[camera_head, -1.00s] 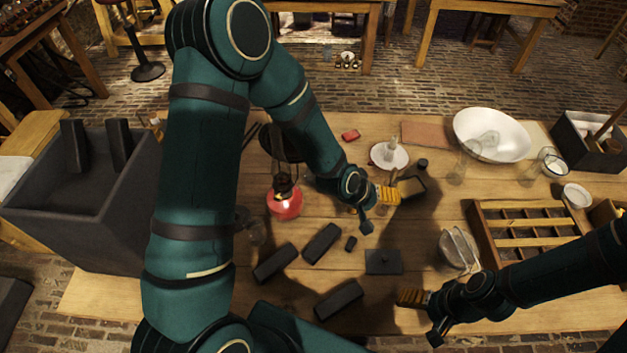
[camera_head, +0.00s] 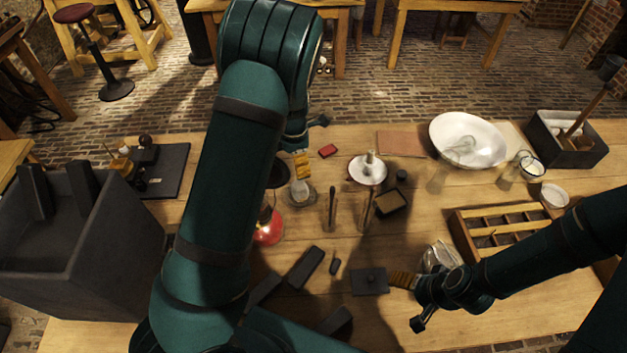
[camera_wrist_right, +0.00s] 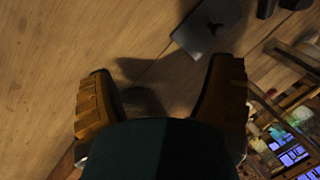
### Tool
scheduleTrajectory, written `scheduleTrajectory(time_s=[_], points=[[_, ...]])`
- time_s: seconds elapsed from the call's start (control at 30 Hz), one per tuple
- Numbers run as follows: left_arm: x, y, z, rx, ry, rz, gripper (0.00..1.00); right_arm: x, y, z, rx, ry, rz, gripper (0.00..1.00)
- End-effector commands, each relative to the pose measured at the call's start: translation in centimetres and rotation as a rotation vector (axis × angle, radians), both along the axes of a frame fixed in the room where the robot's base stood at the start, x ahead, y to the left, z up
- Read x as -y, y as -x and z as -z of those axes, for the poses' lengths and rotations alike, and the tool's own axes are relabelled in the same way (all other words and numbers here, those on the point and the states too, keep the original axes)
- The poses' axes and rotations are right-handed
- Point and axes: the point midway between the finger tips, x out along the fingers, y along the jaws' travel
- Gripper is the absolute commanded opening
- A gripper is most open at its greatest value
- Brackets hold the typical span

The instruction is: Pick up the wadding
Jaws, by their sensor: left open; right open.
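I cannot pick out the wadding for certain. A glass vessel with pale grey contents (camera_head: 300,193) stands just below my left gripper (camera_head: 302,165) in the head view; whether the contents are wadding is unclear. The left gripper is open, its yellow fingers pointing down above that vessel.
A red-based lamp (camera_head: 268,232) stands close to my left arm. A clear glass (camera_head: 440,258) and wooden divided rack (camera_head: 508,218) flank my right arm.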

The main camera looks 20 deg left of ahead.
Motion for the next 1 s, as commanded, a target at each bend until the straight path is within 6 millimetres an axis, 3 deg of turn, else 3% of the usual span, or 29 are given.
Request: scheduleTrajectory(time_s=[0.17,0.53,0.87,1.0], points=[[-0.9,0.6,0.6,-0.035,0.004,-0.109,0.87,-0.4,-0.3,0.1,0.018,-0.005,0.015,0.81],[-0.9,0.6,7.1,-0.035,0.004,-0.105,0.87,-0.5,-0.3,1.2,0.017,-0.003,0.014,0.81],[-0.8,0.6,9.1,-0.033,0.004,-0.103,0.87,-0.5,-0.3,1.5,0.017,-0.002,0.014,0.81],[-0.7,0.5,10.9,-0.035,0.004,-0.104,0.87,-0.5,-0.3,1.7,0.017,-0.002,0.014,0.81]])
